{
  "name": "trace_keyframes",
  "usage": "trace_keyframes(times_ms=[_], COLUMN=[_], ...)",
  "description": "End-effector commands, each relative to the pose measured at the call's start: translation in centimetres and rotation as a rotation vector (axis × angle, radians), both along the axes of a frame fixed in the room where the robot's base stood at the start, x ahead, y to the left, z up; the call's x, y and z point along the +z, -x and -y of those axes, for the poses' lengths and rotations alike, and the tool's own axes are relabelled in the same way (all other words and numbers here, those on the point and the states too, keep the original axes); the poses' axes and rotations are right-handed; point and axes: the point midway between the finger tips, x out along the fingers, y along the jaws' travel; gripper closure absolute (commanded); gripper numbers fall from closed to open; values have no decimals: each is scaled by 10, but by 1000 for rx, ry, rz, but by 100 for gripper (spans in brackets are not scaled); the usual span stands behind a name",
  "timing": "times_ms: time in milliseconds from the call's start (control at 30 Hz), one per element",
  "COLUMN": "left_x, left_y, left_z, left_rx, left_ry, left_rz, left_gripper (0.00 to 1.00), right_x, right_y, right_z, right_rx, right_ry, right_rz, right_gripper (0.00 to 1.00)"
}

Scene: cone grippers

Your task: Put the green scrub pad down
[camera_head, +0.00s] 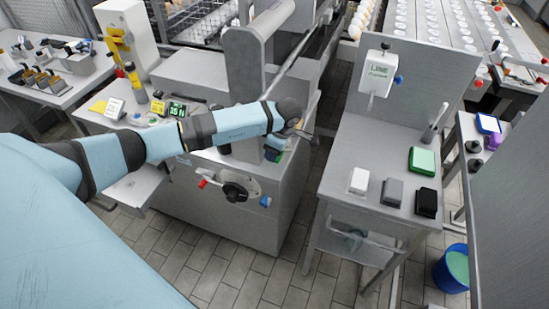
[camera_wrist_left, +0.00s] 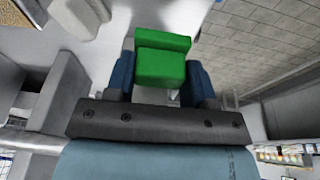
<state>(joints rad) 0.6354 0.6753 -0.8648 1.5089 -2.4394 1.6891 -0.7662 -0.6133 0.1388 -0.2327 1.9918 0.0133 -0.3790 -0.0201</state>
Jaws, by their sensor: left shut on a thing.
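The green scrub pad (camera_wrist_left: 160,66) is held between the two blue fingers of my left gripper (camera_wrist_left: 160,84) in the left wrist view. In the head view my left gripper (camera_head: 281,148) is over the grey machine by the column, left of the side table, and its fingers are partly hidden by the wrist. Only a small bit of green shows there. On the side table (camera_head: 345,150) lie a white block (camera_head: 358,181), a grey block (camera_head: 392,192) and a black block (camera_head: 426,203) in a row. My right gripper is not in view.
A flat green rectangular thing (camera_head: 422,160) lies behind the black block. A dispenser (camera_head: 376,74) hangs on the upright panel, with a brush (camera_head: 432,128) by it. A blue bucket (camera_head: 452,268) stands on the floor. A floor gap separates the machine (camera_head: 238,205) and side table.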

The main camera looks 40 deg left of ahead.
Motion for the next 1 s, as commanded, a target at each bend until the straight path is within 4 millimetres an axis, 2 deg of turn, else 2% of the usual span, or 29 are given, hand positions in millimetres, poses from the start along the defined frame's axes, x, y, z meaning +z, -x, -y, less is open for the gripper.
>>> trace_keyframes(times_ms=[167, 333, 367, 400, 667, 700, 800, 1000], left_x=[-12, -38, -42, -45, -47, -47, -47, -47], left_y=[0, 1, 1, 1, 0, 0, 0, 0], left_z=[0, 0, 0, 0, 0, 0, 0, 0], left_rx=[1, 0, 0, 1, 0, 0, 0, 0], left_ry=[-1, 1, 1, 0, -1, -1, -1, 0], left_rz=[-2, -2, -2, -2, 1, 1, 1, 1], left_gripper=[70, 70, 75, 75, 76, 47, 25, 25], right_x=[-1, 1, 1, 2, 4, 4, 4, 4], right_y=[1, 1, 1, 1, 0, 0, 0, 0], right_z=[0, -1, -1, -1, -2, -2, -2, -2], right_rx=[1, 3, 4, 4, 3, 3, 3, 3], right_ry=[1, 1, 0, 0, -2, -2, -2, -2], right_rz=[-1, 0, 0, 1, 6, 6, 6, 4], right_gripper=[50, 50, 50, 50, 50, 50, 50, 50])
